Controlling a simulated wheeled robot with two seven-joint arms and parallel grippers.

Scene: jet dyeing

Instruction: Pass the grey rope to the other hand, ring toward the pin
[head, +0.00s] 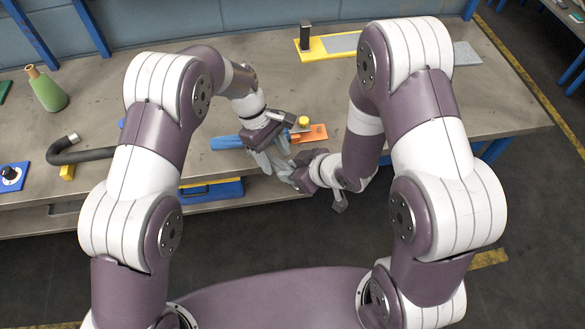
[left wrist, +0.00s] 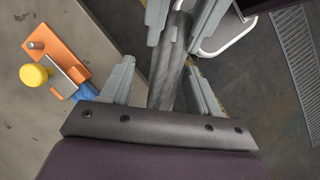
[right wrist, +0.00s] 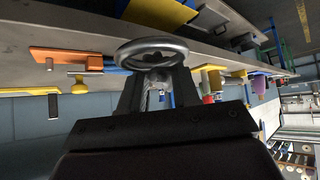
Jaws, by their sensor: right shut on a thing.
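The grey rope (left wrist: 163,88) runs between the spread fingers of my left gripper (left wrist: 160,72) in the left wrist view. My left gripper is open around it. My right gripper (right wrist: 157,82) is shut on the rope, and its fingers also show beyond the left ones. A grey metal ring (right wrist: 124,51) sits just past the right fingertips. In the head view, the left gripper (head: 268,160) and right gripper (head: 296,177) are close together at the table's front edge.
A yellow knob (left wrist: 34,75) on a metal clamp is beside the pin. A blue strip (head: 227,142) lies left of the orange plate. A black hose (head: 90,155) and green bottle (head: 47,90) are at the left. A yellow-edged board (head: 311,54) is at the back. The middle tabletop is clear.

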